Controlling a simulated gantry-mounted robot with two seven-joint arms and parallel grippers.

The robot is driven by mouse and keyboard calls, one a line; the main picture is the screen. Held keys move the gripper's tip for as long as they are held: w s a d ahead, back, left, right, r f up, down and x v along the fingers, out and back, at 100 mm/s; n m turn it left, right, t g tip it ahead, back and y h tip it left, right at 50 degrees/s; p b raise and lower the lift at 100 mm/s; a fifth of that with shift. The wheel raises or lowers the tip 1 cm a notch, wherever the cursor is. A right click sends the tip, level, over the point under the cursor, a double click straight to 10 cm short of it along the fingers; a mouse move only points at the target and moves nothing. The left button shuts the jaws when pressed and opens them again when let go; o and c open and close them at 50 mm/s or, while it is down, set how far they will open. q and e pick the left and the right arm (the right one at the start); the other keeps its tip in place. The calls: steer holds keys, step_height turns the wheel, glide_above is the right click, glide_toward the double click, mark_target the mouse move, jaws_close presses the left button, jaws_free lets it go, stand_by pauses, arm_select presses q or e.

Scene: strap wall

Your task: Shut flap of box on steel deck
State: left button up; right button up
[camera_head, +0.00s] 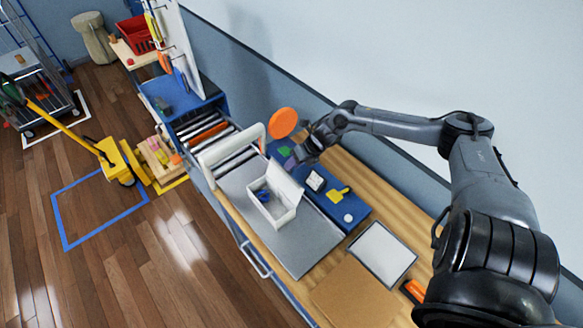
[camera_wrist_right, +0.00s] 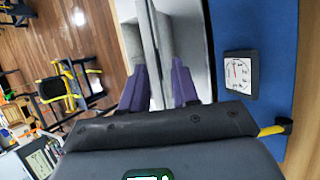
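The white box (camera_head: 283,220) stands open on the grey steel deck (camera_head: 312,243), with a dark blue item (camera_head: 262,195) inside. Its flap (camera_head: 287,182) stands raised on the side toward the blue mat. My right gripper (camera_head: 291,164) is just beyond the flap's upper end, close to it; touching or apart is unclear there. In the right wrist view, the purple fingers of the right gripper (camera_wrist_right: 158,90) are spread apart, with pale box or deck surfaces showing between and beyond them. My left gripper is not in view.
A blue mat (camera_head: 351,211) beside the deck holds a white dial (camera_head: 316,181), a yellow brush-like tool (camera_head: 339,194) and a white disc. An orange disc (camera_head: 282,122) stands behind my right gripper. The deck's front is clear.

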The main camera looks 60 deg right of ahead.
steer(key=shift+x, duration=0.85)
steer(key=shift+a, duration=0.1)
jaws_close()
stand_by(1.0)
